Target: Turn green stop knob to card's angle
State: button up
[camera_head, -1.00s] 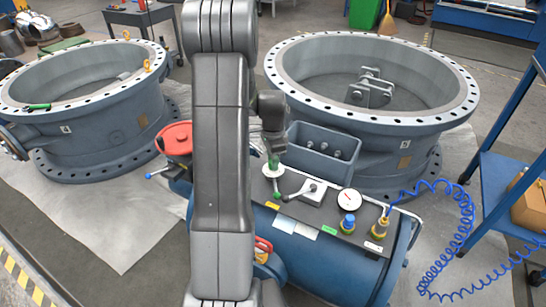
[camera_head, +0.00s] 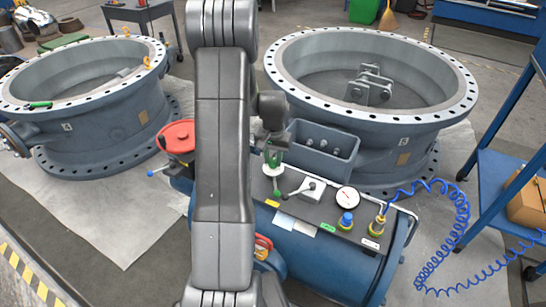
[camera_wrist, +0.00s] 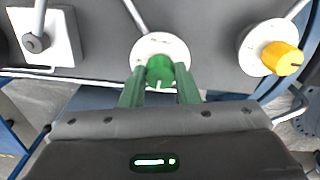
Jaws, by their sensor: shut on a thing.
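The green knob (camera_wrist: 160,70) sits at the middle of a round white dial (camera_wrist: 160,48) in the wrist view. A white mark shows on the knob's face. My gripper (camera_wrist: 160,88) has its two green fingers on either side of the knob, shut on it. In the head view my gripper (camera_head: 273,158) reaches down to the white dial (camera_head: 268,178), and the fingers largely hide the knob.
A grey lever on a white plate (camera_head: 312,189), a gauge (camera_head: 347,199), a blue knob (camera_head: 346,221) and a yellow fitting (camera_head: 378,229) stand right of the dial. A red handwheel (camera_head: 177,135) is at left. A grey bin (camera_head: 322,149) stands behind. A yellow knob (camera_wrist: 282,58) is nearby.

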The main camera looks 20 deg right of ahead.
aim_at(273, 160)
jog(key=n, duration=0.6)
jog(key=shift+p, duration=0.3)
jog(key=shift+n, duration=0.3)
jog(key=o, duration=1)
notch_tip(273, 160, up, 14)
jog(key=shift+f+p, duration=0.1)
jog(key=shift+p, duration=1)
